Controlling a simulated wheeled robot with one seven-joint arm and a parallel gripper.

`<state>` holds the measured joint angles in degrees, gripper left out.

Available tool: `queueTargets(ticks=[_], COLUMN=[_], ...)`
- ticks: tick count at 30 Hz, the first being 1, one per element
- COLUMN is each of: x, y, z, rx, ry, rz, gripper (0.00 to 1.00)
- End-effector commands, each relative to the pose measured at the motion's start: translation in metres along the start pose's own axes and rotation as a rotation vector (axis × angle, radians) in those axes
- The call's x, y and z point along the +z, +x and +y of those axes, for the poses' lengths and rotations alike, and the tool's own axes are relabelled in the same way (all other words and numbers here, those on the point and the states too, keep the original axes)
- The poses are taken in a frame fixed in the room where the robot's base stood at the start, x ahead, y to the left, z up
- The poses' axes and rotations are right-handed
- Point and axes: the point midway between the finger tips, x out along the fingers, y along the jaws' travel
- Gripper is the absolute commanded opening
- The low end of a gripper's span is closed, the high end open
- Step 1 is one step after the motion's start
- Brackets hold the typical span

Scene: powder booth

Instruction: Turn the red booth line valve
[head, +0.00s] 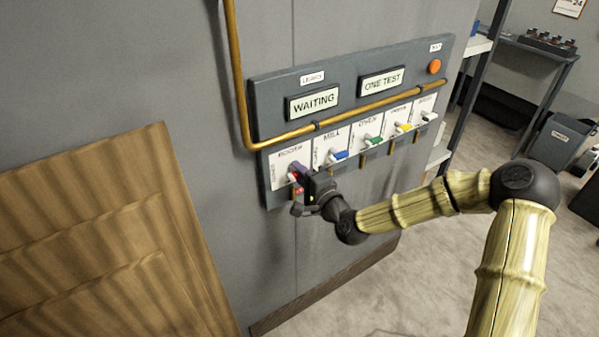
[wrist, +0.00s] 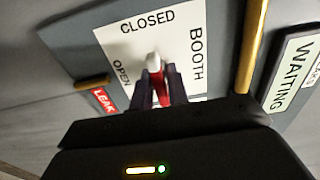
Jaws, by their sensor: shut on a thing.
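The red booth line valve (wrist: 165,90) is on the white BOOTH plate (wrist: 120,55), which is marked CLOSED and OPEN. In the head view, the BOOTH plate (head: 282,160) is the leftmost in the row. My gripper (head: 299,171) is at this valve, shut on its red handle. In the wrist view, the two dark fingers of my gripper (wrist: 158,82) stand on either side of the handle, and its white end shows between their tips. The fingers hide part of the handle, so its exact angle is hard to tell.
A red LEAK tag (wrist: 103,100) is beside the plate. To the right are valves with blue (head: 340,155), green (head: 375,141) and yellow (head: 404,128) handles, and one more. A brass pipe (head: 350,112) crosses above them. WAITING (head: 314,102) and ONE TEST (head: 382,82) signs hang higher.

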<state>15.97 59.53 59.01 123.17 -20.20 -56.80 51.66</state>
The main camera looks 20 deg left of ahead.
Motion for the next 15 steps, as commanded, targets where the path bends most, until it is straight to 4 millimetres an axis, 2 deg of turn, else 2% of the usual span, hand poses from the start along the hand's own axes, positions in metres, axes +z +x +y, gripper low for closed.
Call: queueTargets(ticks=[10, 11, 12, 15], x=[-0.0008, -0.0007, -0.0007, -0.0005], y=[-0.0005, -0.0005, -0.0005, -0.0004], z=[0.0015, 0.0016, 0.0015, 0.0012], rx=[0.003, 0.003, 0.003, 0.003], ry=[0.003, 0.003, 0.003, 0.003], rz=[0.002, 0.002, 0.001, 0.001], gripper=[0.0, 0.22, 0.3, 0.33])
